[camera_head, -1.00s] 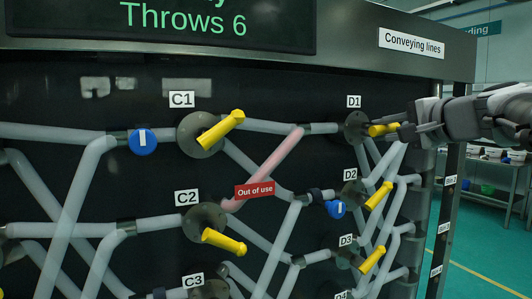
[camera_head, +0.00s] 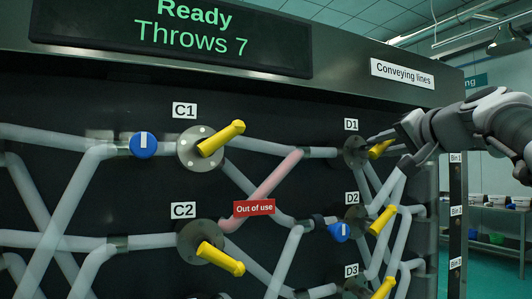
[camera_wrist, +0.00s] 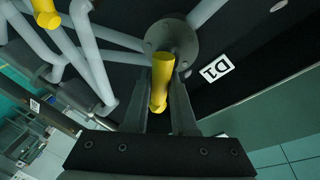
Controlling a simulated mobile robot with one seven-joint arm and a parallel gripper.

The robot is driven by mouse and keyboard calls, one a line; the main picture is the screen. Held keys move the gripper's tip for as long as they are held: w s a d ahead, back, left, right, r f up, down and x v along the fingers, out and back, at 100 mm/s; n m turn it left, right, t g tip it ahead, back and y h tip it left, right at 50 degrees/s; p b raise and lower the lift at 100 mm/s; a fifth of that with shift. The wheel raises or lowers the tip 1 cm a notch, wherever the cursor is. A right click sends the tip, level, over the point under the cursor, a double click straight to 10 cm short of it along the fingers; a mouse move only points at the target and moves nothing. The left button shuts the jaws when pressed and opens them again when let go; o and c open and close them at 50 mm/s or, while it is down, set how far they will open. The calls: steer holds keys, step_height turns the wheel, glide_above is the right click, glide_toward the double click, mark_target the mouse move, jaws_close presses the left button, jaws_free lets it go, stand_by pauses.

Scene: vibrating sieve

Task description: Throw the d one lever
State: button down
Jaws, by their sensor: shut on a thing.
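The D1 lever (camera_head: 380,149) is a yellow handle on a round grey hub at the upper right of the panel, under the "D1" label (camera_head: 351,125). It points right and slightly up in the head view. My gripper (camera_head: 384,143) reaches it from the right and is shut on it, partly hiding it. In the wrist view the yellow D1 lever (camera_wrist: 159,85) stands between my two fingers (camera_wrist: 160,108), its hub (camera_wrist: 172,36) behind it. The display (camera_head: 190,35) reads "Ready" and "Throws 7".
The D2 lever (camera_head: 381,222) and D3 lever (camera_head: 384,288) stand below D1. The C1 lever (camera_head: 221,138) and C2 lever (camera_head: 220,259) are to the left. A pink pipe carries an "Out of use" sign (camera_head: 254,208). Shelves (camera_head: 490,225) stand beyond the panel at right.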

stand_by(0.3)
steer(key=c, duration=0.7)
jaws_free()
steer(key=shift+c, duration=0.2)
steer(key=shift+s, duration=0.15)
